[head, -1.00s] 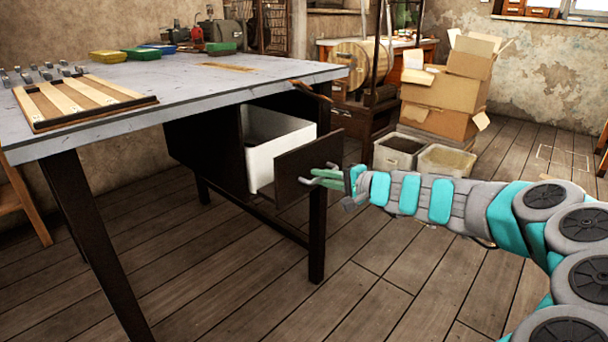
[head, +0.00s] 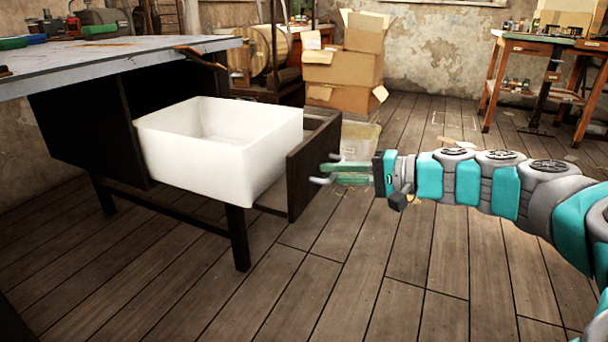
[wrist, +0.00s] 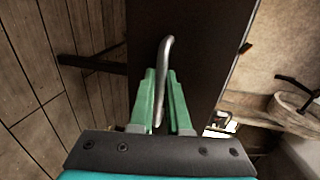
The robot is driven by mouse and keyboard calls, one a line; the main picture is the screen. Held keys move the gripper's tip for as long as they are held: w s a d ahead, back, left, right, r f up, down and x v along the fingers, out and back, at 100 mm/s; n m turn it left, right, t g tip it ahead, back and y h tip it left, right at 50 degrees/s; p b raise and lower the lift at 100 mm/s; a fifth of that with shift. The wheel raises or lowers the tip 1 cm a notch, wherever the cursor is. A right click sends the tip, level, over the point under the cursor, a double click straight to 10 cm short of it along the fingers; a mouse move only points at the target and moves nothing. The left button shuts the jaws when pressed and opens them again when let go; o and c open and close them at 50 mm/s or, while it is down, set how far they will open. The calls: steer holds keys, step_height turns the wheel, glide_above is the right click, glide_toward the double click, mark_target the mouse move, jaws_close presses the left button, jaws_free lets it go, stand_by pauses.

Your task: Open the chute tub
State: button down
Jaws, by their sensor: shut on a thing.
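The chute tub is a white open-topped bin (head: 205,165) behind a dark front panel (head: 312,165), pulled well out from under the grey workbench. It looks empty where its inside shows. My gripper (head: 328,174) is at the outer face of the panel. In the wrist view, its green fingers (wrist: 160,100) are shut on a bent metal handle (wrist: 163,70) on the dark panel (wrist: 195,50). The handle's lower end is between the fingers.
The grey workbench (head: 110,52) stands at the left, with a dark leg (head: 238,238) below the tub. Cardboard boxes (head: 345,70) are stacked behind. A second table (head: 540,42) stands at the far right. The plank floor (head: 330,280) in front is clear.

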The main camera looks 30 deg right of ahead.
steer(key=shift+f+b+v, duration=0.25)
steer(key=shift+v, duration=0.85)
steer(key=shift+f+b+v, duration=0.2)
steer(key=shift+v, duration=0.9)
steer(key=c, duration=1.2)
jaws_free()
steer(key=shift+d, duration=0.1)
steer(key=shift+o, duration=0.2)
steer(key=shift+s, duration=0.15)
steer(key=v, duration=0.7)
steer(key=shift+s+d+p, duration=0.15)
steer(key=shift+s+p, duration=0.1)
steer(key=shift+p, duration=0.05)
